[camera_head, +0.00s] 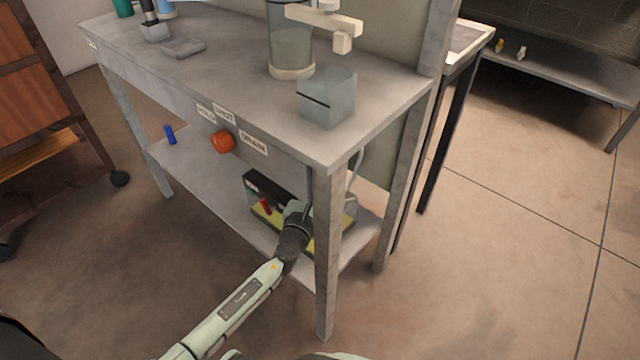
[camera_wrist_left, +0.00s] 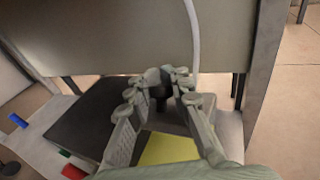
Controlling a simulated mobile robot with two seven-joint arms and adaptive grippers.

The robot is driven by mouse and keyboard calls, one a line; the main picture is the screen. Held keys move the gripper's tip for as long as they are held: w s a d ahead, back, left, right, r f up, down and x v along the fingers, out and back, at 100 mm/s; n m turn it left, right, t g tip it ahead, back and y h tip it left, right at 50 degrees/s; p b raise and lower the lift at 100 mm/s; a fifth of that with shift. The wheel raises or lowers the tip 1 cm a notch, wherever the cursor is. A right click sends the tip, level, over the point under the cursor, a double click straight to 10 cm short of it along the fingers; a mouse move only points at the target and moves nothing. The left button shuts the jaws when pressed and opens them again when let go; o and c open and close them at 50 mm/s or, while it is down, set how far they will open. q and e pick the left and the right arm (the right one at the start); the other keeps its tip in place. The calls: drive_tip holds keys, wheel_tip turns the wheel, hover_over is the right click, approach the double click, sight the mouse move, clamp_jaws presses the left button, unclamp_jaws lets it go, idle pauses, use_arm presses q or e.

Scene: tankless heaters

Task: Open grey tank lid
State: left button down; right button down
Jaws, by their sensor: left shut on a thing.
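My left gripper (camera_wrist_left: 160,86) is shut on a small dark knob (camera_wrist_left: 162,98) at the tank. In the head view my left gripper (camera_head: 296,218) reaches in at the tank and covers part of it. The fingertips are hard to make out there. How far the lid is raised cannot be told. My right gripper is not in view.
The grey bench top (camera_head: 210,80) overhangs the shelf, and a front leg (camera_head: 328,255) stands just right of my left gripper. An orange knob (camera_head: 222,142) juts from the bench front. The floor at right is clear.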

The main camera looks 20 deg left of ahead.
use_arm(q)
drive_tip(key=shift+w+d+r, duration=0.1)
drive_tip(key=shift+d+r, duration=0.15)
drive_tip(key=shift+d, duration=0.05)
drive_tip(key=c, duration=1.6)
unclamp_jaws()
drive_tip(key=shift+o, duration=1.2)
drive_tip(key=shift+a+f, duration=0.1)
wheel_tip(320, 180, up, 10)
